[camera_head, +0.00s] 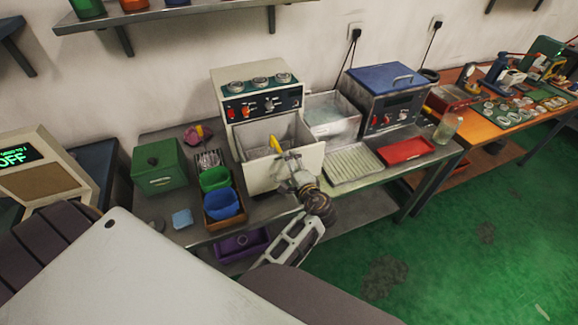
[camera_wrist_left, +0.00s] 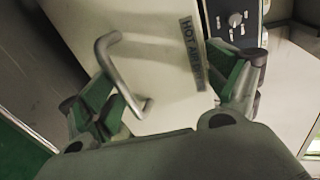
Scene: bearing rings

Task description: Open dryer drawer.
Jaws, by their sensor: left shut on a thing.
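The dryer (camera_head: 255,90) is a cream box with dials and red knobs. Its drawer (camera_head: 262,136) stands out from the body, and its grey inside shows from above. A yellow thing (camera_head: 275,144) shows at the drawer's front rim. My left gripper (camera_head: 291,168) is at the drawer front. In the left wrist view, the drawer front (camera_wrist_left: 165,60) has a label, partly hidden, and a metal bar handle (camera_wrist_left: 113,62). One finger of my left gripper (camera_wrist_left: 170,85) overlaps the handle; the gripper is shut on it. My right gripper is not in view.
A green box (camera_head: 160,166) and green and blue bins (camera_head: 221,205) stand left of the drawer. A ribbed tray (camera_head: 352,162), a red tray (camera_head: 406,151) and a blue-lidded machine (camera_head: 386,92) are to the right. Green floor is free at the lower right.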

